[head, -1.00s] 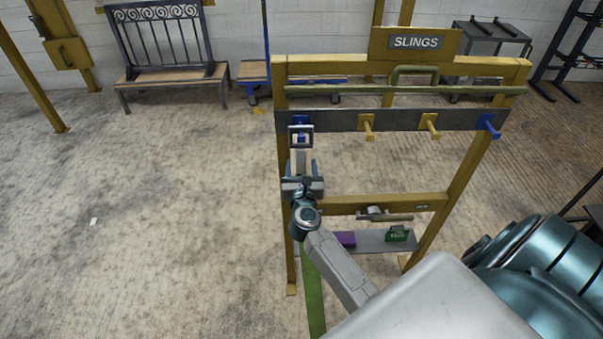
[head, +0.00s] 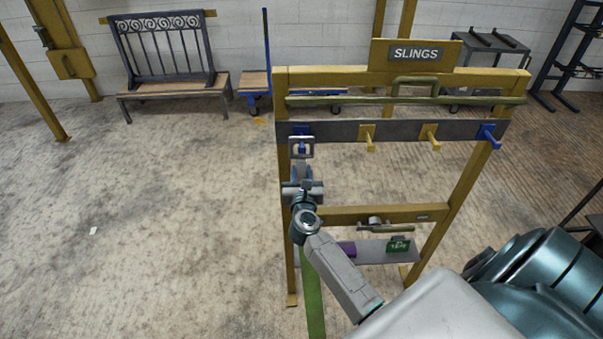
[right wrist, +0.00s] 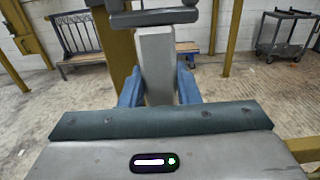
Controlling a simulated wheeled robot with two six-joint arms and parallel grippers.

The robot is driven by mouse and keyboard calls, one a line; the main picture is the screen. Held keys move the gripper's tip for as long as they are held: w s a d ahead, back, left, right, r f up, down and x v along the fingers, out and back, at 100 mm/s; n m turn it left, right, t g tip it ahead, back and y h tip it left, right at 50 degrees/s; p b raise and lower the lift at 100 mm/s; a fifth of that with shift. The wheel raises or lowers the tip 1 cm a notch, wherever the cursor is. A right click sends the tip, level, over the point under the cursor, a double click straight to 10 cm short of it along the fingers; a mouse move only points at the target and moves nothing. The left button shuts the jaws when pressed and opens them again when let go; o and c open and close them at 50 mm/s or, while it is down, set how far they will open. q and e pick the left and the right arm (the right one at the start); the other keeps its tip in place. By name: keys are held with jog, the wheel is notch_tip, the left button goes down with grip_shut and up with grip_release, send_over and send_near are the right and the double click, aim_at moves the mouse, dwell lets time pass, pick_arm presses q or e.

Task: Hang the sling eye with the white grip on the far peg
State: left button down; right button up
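My right gripper (head: 302,180) is shut on the pale grip (right wrist: 156,65) of a sling eye, and the right wrist view shows a blue finger on each side of it. The eye is a dark squarish metal ring (head: 301,157) just above the gripper. It overlaps the leftmost blue peg (head: 301,130) on the rack's bar, and blue shows through its opening. I cannot tell whether the peg passes through it. Two yellow pegs (head: 367,136) and another blue peg (head: 488,136) stand to the right, empty. A green strap (head: 313,295) hangs below the gripper. My left gripper is out of view.
The yellow rack (head: 460,190) carries a SLINGS sign (head: 415,54) and a green horizontal rod (head: 350,101). Its low shelf holds a purple item (head: 347,248) and a green item (head: 399,244). A bench (head: 175,84) stands behind.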

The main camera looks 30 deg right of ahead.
jog(key=shift+r, duration=0.15)
jog(key=shift+r+p, duration=0.7)
jog(key=shift+p, duration=0.1)
jog(key=v, duration=0.7)
dwell(0.9)
jog(key=shift+v, duration=2.45)
